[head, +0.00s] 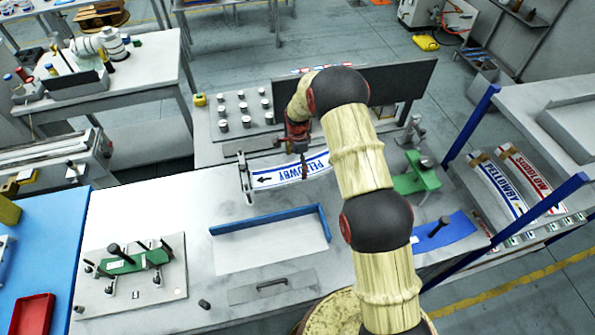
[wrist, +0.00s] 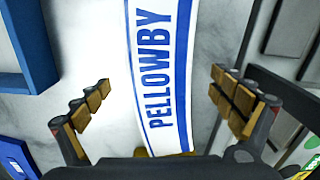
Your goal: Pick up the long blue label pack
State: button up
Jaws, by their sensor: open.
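A long white label pack with blue stripes and blue PELLOWBY lettering (head: 265,180) lies on the grey bench in the head view, slightly curved. In the wrist view the pack (wrist: 158,60) runs from top to bottom between my fingers. My gripper (head: 304,168) is over the pack's right part in the head view and hides some of it. In the wrist view my gripper (wrist: 160,80) is open, with one finger on each side of the pack and nothing held. The height of the fingertips above the bench is hard to tell.
A blue angled fence (head: 268,217) lies in front of the pack. A metal bracket (head: 245,178) stands at its left end. A green fixture (head: 415,175) is to the right. A rack at right holds another blue PELLOWBY pack (head: 497,188) and a red-lettered pack (head: 527,175).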

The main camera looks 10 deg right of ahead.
aim_at(298, 170)
jog(key=shift+d+f, duration=0.1)
jog(key=shift+f, duration=1.7)
jog(key=shift+c, duration=1)
jog(key=c, duration=1.5)
jog(key=shift+c, duration=0.7)
jog(key=shift+c, duration=0.8)
jog(key=shift+w+r, duration=0.1)
jog(key=shift+r, duration=0.05)
